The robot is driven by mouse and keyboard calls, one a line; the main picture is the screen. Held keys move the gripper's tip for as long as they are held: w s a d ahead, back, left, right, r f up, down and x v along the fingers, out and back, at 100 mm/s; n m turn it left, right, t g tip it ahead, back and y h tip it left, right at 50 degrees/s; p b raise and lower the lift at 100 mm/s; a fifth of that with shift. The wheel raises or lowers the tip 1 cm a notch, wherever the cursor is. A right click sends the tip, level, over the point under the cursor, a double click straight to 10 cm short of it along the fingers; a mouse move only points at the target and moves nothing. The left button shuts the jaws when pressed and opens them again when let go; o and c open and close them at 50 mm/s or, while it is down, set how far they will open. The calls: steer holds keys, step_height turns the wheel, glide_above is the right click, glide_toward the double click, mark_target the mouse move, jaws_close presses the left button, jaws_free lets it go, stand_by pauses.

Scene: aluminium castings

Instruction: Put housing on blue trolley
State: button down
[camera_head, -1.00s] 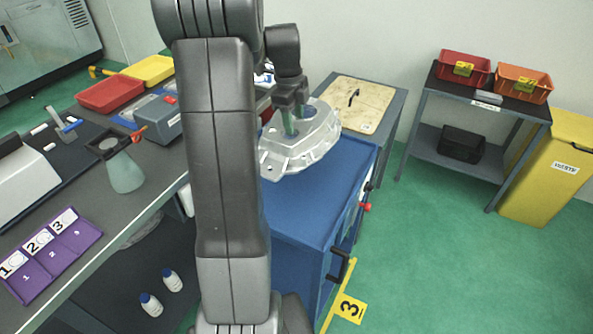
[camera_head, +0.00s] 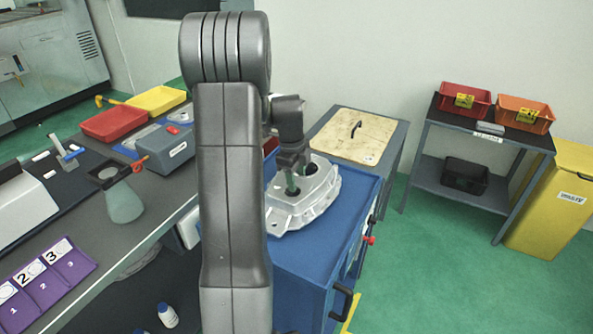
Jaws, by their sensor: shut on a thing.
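The housing (camera_head: 306,203) is a pale grey aluminium casting with a wide flange and dark openings. It sits on, or just above, the top of the blue trolley (camera_head: 315,258); I cannot tell if it touches. My gripper (camera_head: 292,188) points down at the housing's left part, its greenish fingers closed on it at one of the openings. My arm hides the left side of the trolley and part of the housing's left edge.
A bench with a red tray (camera_head: 113,123), a yellow tray (camera_head: 158,100) and a flask (camera_head: 122,202) stands left. A wooden-topped table (camera_head: 345,135) stands behind the trolley. A shelf (camera_head: 455,180) with bins and a yellow waste bin (camera_head: 555,215) are right.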

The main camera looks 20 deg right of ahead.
steer(key=shift+f, duration=0.95)
steer(key=c, duration=0.8)
jaws_free()
steer(key=shift+f, duration=0.1)
steer(key=shift+o, duration=0.2)
step_height(320, 180, up, 12)
steer(key=a, duration=0.1)
steer(key=shift+w, duration=0.25)
